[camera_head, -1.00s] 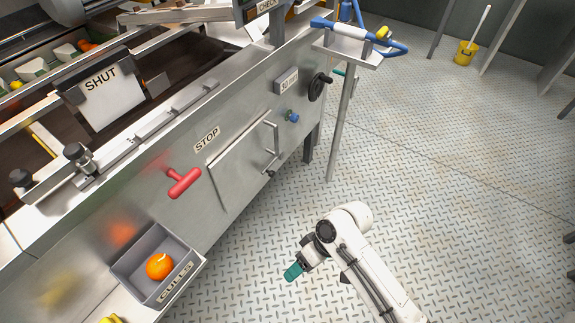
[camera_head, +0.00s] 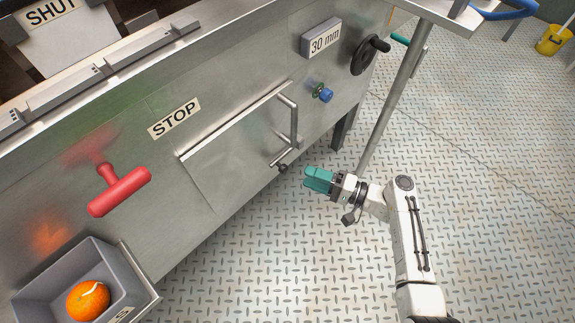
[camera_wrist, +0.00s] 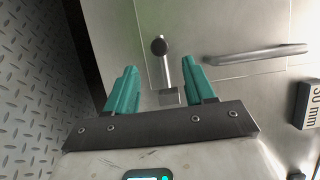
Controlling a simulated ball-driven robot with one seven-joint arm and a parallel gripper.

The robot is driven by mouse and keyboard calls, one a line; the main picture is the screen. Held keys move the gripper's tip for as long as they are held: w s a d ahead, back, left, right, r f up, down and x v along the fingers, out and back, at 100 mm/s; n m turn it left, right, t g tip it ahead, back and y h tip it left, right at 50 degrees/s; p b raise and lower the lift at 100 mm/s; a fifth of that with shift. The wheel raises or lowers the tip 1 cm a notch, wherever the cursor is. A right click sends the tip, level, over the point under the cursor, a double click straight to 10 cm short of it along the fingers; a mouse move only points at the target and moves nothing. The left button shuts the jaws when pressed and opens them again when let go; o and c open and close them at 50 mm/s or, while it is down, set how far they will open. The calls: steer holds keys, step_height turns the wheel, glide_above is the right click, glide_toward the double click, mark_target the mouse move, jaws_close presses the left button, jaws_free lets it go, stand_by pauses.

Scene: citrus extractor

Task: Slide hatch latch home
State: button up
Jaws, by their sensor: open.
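The hatch (camera_head: 225,150) is a flat steel panel on the machine's front, with a bar handle (camera_head: 294,120) near its right edge. The hatch latch (camera_head: 283,167) is a small steel piece with a dark round knob, low beside the handle. In the wrist view the latch (camera_wrist: 165,75) stands between my two teal fingers, its knob beyond the fingertips; the handle (camera_wrist: 255,54) is to the right. My gripper (camera_head: 308,178) is open and empty, just right of the latch in the head view. It also shows in the wrist view (camera_wrist: 160,75). Contact with the latch cannot be told.
A red T-handle (camera_head: 119,190) sticks out left of the hatch, below the STOP label (camera_head: 174,118). A grey bin (camera_head: 130,295) holds an orange (camera_head: 88,300). A blue knob (camera_head: 325,95) and black handwheel (camera_head: 366,55) are to the right. Open floor lies in front.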

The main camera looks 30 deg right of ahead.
mark_target(287, 170)
steer(key=b+x, duration=0.1)
steer(key=x, duration=0.8)
steer(key=shift+s, duration=0.1)
jaws_close()
stand_by(0.4)
